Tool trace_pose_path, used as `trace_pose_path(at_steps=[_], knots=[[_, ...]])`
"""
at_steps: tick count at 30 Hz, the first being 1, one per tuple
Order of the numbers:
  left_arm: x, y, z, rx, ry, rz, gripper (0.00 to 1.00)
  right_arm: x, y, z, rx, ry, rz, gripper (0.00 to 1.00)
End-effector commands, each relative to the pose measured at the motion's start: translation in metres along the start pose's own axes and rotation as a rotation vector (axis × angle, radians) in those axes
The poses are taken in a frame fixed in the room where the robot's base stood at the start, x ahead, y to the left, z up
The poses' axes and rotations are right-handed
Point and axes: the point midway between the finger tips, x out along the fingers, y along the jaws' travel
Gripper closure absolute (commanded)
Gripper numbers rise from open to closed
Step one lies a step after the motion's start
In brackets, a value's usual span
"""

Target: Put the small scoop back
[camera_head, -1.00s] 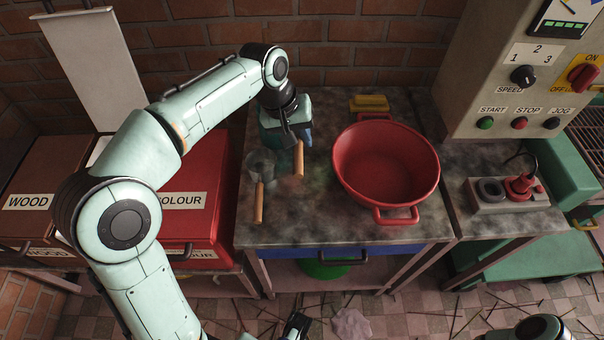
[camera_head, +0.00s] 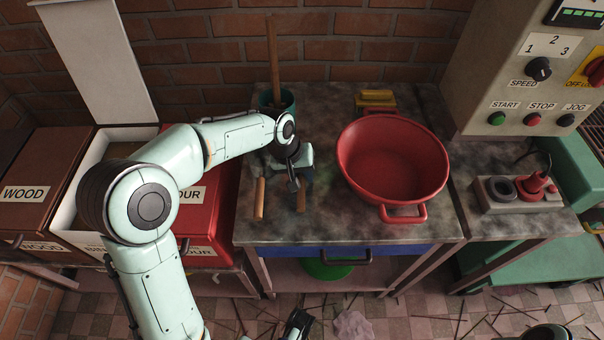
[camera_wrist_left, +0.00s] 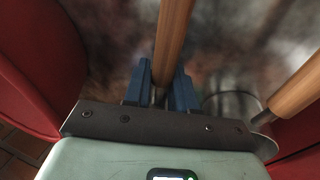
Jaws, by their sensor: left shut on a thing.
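My left gripper (camera_head: 298,180) is shut on a wooden handle, taken as the small scoop (camera_head: 301,197), over the left part of the stone-topped table. In the left wrist view the handle (camera_wrist_left: 173,40) stands between the blue fingers (camera_wrist_left: 162,90). The held scoop's head is hidden, and I cannot tell whether it touches the table. A second wooden-handled scoop (camera_head: 260,198) lies to the left, its head hidden by my arm in the head view. Its handle (camera_wrist_left: 298,88) and part of a metal rim show in the left wrist view.
A red bowl (camera_head: 393,165) stands right of the gripper. Behind are a green pot (camera_head: 285,100) with a tall wooden stick (camera_head: 273,50) and a yellow block (camera_head: 376,98). The table front (camera_head: 330,225) is clear.

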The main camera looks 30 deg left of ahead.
Motion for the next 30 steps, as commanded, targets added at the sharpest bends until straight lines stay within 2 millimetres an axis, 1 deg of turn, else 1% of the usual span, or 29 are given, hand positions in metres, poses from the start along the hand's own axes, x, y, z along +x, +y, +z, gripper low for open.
trace_pose_path(at_steps=[5,10,11,12,13,20,23,26,30], knots=[[-0.001,0.001,0.0,0.001,0.001,0.001,1.0,-0.001,0.0,0.0,0.0,0.0,0.0,0.28],[0.004,-0.001,0.001,0.001,0.0,0.0,1.0,0.002,0.0,-0.001,0.0,0.003,-0.001,0.28],[0.003,-0.001,0.001,0.001,0.0,0.0,0.65,0.001,0.0,-0.001,0.0,0.003,-0.001,0.28],[0.003,-0.001,0.001,0.001,0.0,0.0,0.52,0.001,0.0,-0.001,0.0,0.003,-0.001,0.28],[0.003,-0.001,0.001,0.001,-0.001,0.0,0.49,0.001,0.0,-0.001,0.0,0.003,-0.001,0.28],[0.002,-0.001,0.001,0.0,-0.001,-0.002,0.49,0.001,0.0,-0.001,0.0,0.003,-0.001,0.28],[-0.004,0.0,0.0,0.0,0.0,-0.001,0.49,-0.002,0.0,0.0,0.0,-0.001,0.0,0.28],[-0.018,0.0,-0.001,0.0,0.003,0.0,0.49,-0.003,-0.001,0.001,0.0,-0.003,0.001,0.28],[-0.049,0.001,-0.001,0.0,0.005,0.002,0.49,-0.008,-0.001,0.003,0.001,-0.009,0.002,0.28]])
